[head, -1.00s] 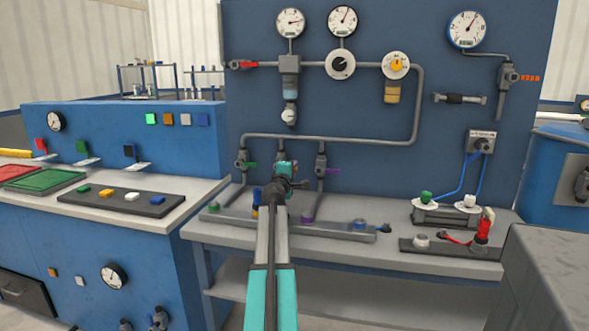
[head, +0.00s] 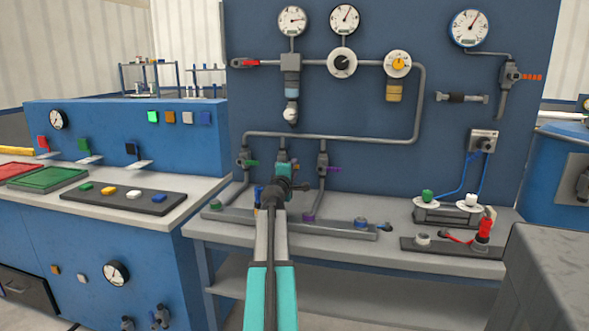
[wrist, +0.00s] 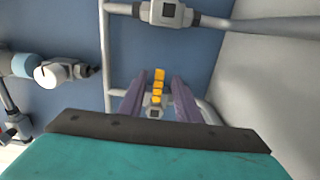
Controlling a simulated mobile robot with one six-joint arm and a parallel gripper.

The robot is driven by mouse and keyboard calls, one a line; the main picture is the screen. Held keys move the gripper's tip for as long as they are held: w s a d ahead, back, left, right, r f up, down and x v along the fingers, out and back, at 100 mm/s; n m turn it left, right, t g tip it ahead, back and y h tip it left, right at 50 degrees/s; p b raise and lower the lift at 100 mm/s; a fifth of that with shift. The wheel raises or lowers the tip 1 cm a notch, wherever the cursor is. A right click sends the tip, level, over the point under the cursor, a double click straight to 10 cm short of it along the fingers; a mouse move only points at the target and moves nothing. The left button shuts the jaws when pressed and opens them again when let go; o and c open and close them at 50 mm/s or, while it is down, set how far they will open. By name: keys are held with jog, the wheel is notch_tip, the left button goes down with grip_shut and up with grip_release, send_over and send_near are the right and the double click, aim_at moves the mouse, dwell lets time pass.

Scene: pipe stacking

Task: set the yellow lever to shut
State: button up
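The yellow lever (wrist: 158,82) shows in the wrist view on a small grey valve, between the two purple fingers of my gripper (wrist: 157,82). The fingers stand apart on either side of the lever, with a gap to each side; whether they touch it is hard to tell. In the head view my gripper (head: 284,172) is at the middle valve of the three under the lower pipe and hides that valve and the yellow lever.
The green lever (head: 252,163) stands to the left and the purple lever (head: 333,169) to the right of my gripper. The lower pipe (head: 345,138) runs just above. Below is a bench with a long grey rail (head: 345,230). A blue console (head: 100,120) stands at left.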

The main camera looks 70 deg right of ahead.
jog(key=s+a, duration=0.1)
jog(key=a, duration=1)
jog(key=shift+s+p, duration=0.15)
jog(key=shift+p, duration=0.15)
dwell(0.5)
